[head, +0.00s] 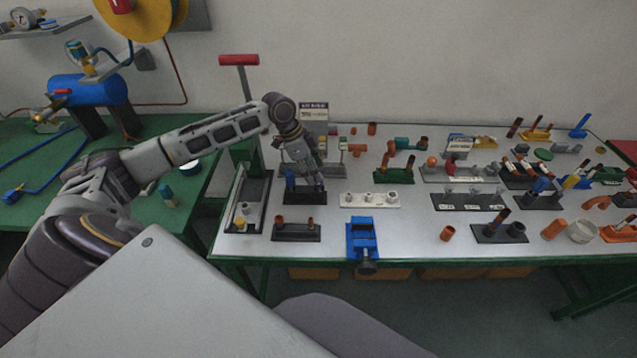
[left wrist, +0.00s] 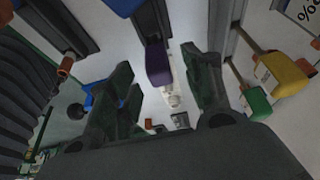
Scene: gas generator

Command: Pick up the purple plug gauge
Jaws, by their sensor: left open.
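The purple plug gauge (left wrist: 158,63) shows in the left wrist view between the two fingers, near their tips, beside a dark block. My left gripper (left wrist: 156,68) is open, with a finger on each side of it and gaps visible. In the head view my left gripper (head: 308,182) points down over a dark stand (head: 305,198) at the left part of the white table. The purple plug gauge cannot be made out there; the gripper seems to hide it. My right gripper is not in view.
A blue piece (head: 290,180) stands close left of the gripper. A white holder (head: 370,200), a blue vise (head: 362,237) and a dark stand with copper pegs (head: 297,232) are near. A tall green press (head: 246,150) stands left. Yellow (left wrist: 286,73) and green (left wrist: 257,104) blocks flank the right finger.

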